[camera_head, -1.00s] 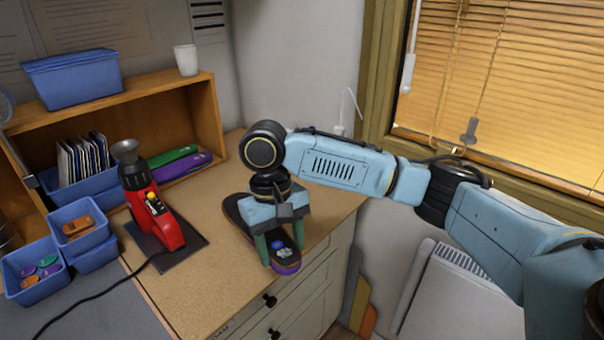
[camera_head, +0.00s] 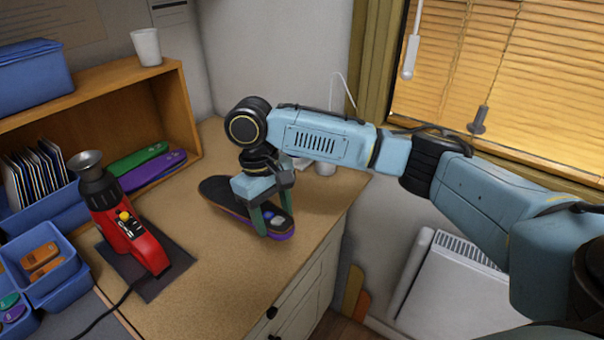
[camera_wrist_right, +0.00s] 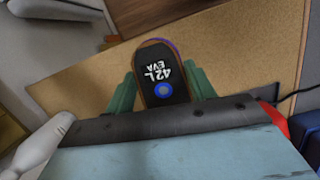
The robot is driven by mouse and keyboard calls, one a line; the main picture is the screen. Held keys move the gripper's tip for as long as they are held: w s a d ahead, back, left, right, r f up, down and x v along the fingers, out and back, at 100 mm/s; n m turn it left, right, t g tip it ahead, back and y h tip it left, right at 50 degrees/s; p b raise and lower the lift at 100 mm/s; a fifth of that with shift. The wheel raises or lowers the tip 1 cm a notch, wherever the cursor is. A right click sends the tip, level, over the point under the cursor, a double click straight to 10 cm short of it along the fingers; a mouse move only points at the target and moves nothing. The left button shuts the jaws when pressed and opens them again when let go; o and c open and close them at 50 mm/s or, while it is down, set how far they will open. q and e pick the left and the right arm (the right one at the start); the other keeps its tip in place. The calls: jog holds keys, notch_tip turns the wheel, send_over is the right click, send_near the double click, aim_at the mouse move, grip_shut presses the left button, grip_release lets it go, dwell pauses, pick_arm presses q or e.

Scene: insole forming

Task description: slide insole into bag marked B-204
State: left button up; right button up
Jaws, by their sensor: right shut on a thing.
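A dark insole with a purple edge (camera_head: 219,192) is at the right part of the wooden worktop in the head view. My right gripper (camera_head: 268,224) points down and is shut on it near its front end. In the right wrist view the insole (camera_wrist_right: 160,68) shows a white "42L EVA" mark and a blue dot between the green fingers of my right gripper (camera_wrist_right: 162,92). I cannot tell whether the insole touches the worktop. No bag marked B-204 can be made out. My left gripper is not in view.
A red machine with a funnel top (camera_head: 131,232) stands on a dark plate left of the insole. Green (camera_head: 138,160) and purple insoles (camera_head: 152,172) lie by the wooden shelf (camera_head: 183,125). Blue bins (camera_head: 72,288) are at the left. The worktop (camera_head: 225,265) is clear in front.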

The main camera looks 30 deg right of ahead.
jog(key=shift+w+d+f+n, duration=0.15)
jog(key=shift+w+d+n, duration=0.45)
jog(key=shift+n, duration=0.4)
pick_arm(q)
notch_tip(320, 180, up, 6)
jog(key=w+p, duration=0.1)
jog(key=p, duration=0.4)
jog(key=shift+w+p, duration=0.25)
jog(key=shift+p, duration=0.1)
pick_arm(e)
jog(key=w+d+f+n+t, duration=0.1)
jog(key=w+d+n, duration=0.4)
jog(key=n, duration=0.4)
jog(key=w+d+f+n+t+h, duration=0.1)
jog(key=w+d+f+n+t, duration=0.1)
jog(key=w+d+n, duration=0.2)
jog(key=d+n, duration=0.3)
jog(key=n, duration=0.2)
jog(key=shift+w+f+h, duration=0.3)
jog(key=shift+w, duration=0.05)
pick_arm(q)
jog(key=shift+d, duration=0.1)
pick_arm(e)
jog(key=shift+w+r, duration=0.1)
